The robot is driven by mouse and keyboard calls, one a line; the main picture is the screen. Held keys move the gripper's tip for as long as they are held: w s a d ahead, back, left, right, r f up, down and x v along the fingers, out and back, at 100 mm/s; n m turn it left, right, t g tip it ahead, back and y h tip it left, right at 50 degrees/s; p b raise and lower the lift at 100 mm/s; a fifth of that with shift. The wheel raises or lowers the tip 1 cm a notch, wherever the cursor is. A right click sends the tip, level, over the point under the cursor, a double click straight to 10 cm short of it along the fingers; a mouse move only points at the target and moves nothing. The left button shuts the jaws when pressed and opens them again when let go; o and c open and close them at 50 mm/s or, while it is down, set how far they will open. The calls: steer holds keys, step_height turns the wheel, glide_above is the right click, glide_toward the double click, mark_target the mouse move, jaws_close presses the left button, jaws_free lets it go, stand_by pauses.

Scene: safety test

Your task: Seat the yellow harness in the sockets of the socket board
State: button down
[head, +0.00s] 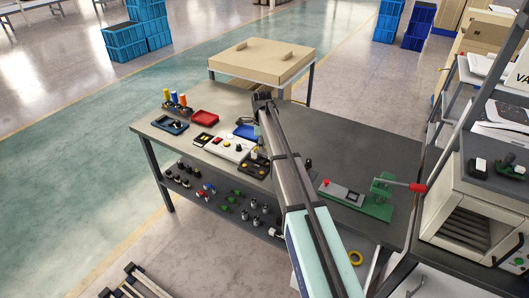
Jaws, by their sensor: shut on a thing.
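My gripper (260,152) points down at the near edge of the table, below the bent end of my arm. It is small and partly hidden by the arm. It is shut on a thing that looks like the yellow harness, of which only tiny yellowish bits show. A dark board with round features, apparently the socket board (246,171), lies right under the gripper. I cannot tell whether any harness plug is inside a socket.
A white panel with coloured buttons (222,148), a red tray (205,117), a blue tray (245,131) and a blue holder (170,126) lie left of the arm. A green toggle clamp with a red handle (381,188) stands right. A beige-topped table (245,62) is behind.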

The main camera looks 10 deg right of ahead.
mark_target(261, 161)
steer(key=shift+w+f+m+b, duration=0.25)
steer(key=shift+w+f+m, duration=0.6)
steer(key=shift+m, duration=0.3)
steer(key=shift+w+f+m+b, duration=0.2)
steer(key=shift+w+f+m, duration=0.55)
steer(key=shift+m, duration=0.4)
steer(key=shift+f+b, duration=0.35)
steer(key=shift+f, duration=0.5)
stand_by(0.8)
steer(key=c, duration=0.6)
jaws_free()
step_height(261, 161, up, 7)
steer(key=p, duration=0.3)
stand_by(0.5)
stand_by(0.3)
